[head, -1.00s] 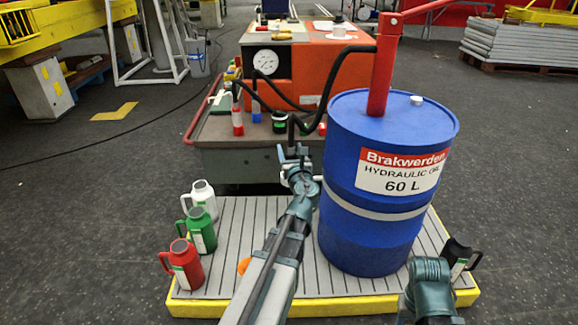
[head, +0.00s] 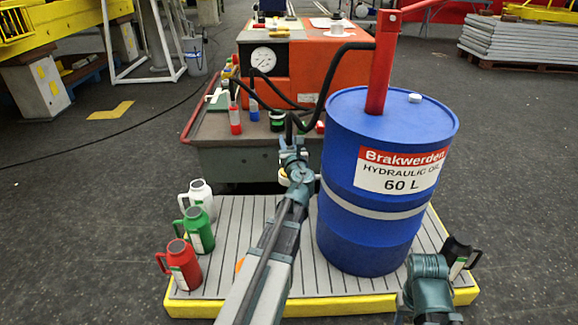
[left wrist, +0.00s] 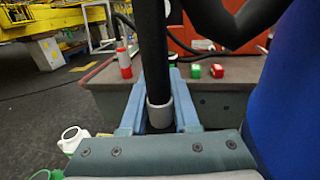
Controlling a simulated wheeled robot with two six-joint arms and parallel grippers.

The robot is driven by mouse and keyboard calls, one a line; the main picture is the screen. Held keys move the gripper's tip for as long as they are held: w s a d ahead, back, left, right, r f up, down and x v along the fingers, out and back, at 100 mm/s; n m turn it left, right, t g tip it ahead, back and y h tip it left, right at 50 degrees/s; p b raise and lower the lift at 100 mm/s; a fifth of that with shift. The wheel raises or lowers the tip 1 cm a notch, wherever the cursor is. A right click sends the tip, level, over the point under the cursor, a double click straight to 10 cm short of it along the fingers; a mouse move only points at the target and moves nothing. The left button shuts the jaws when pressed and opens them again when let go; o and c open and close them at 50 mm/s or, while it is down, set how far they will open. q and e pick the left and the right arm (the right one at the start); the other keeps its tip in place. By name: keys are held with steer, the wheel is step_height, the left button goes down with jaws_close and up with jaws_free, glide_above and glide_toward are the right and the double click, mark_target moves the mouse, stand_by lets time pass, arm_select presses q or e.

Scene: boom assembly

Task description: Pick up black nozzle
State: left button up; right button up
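The black nozzle hangs at the end of a black hose beside the blue drum; in the head view its lower end is mostly hidden behind my left gripper (head: 291,146). In the left wrist view the nozzle (left wrist: 153,50) stands upright with a grey collar (left wrist: 160,113) at its lower end. It is between the two blue fingers of my left gripper (left wrist: 159,90). The fingers look open around it, close to the collar on both sides; contact is not clear. A link of my right arm shows at the lower right, but its gripper does not show.
The blue drum (head: 388,185) with a red post stands close right of my left arm. White (head: 199,199), green (head: 199,231) and red (head: 182,264) jugs stand left on the slatted pallet (head: 235,215). The grey bench (head: 215,150) is just behind.

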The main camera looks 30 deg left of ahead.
arm_select(q)
jaws_close()
stand_by(1.0)
